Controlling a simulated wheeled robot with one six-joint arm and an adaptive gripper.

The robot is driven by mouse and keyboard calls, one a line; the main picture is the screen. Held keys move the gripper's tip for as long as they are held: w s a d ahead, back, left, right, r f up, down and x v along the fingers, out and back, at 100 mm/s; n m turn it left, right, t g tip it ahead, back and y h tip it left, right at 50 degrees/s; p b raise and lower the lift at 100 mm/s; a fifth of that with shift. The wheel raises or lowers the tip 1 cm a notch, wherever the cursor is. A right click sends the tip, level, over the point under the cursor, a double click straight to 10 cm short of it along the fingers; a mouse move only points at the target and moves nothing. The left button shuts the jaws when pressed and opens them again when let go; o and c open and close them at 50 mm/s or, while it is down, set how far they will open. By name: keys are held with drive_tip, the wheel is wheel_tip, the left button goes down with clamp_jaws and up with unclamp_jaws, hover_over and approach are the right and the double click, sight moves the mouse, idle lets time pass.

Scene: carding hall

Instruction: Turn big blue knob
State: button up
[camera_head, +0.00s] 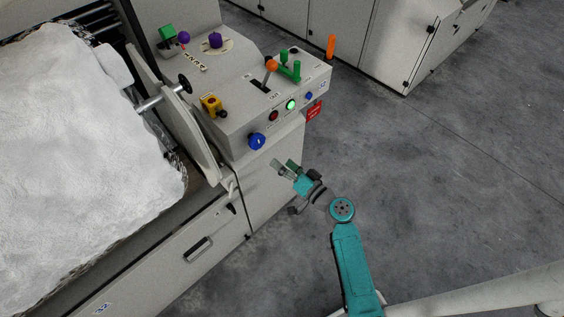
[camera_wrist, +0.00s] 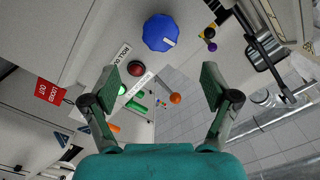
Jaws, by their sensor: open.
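The big blue knob (camera_head: 257,141) is on the lower left of the control box's front panel in the head view. In the wrist view the blue knob (camera_wrist: 161,32) is at the top middle, with a white mark on its face. My gripper (camera_head: 285,168) is in front of the panel, a little below and to the right of the knob, apart from it. In the wrist view the two fingers of my gripper (camera_wrist: 161,80) are spread wide with nothing between them, and the knob lies beyond their tips.
Close to the knob are a red button (camera_head: 273,116), a lit green button (camera_head: 291,104) and a small blue knob (camera_head: 309,96). A yellow part (camera_head: 211,106), an orange-tipped lever (camera_head: 270,67) and green handles (camera_head: 289,69) stand on top. The floor (camera_head: 440,190) at right is clear.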

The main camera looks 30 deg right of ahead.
sight(260, 144)
drive_tip(key=x, duration=1.2)
drive_tip(key=shift+w+a, duration=0.1)
drive_tip(key=shift+w, duration=0.05)
drive_tip(key=c, duration=1.2)
drive_tip(key=shift+o, duration=0.2)
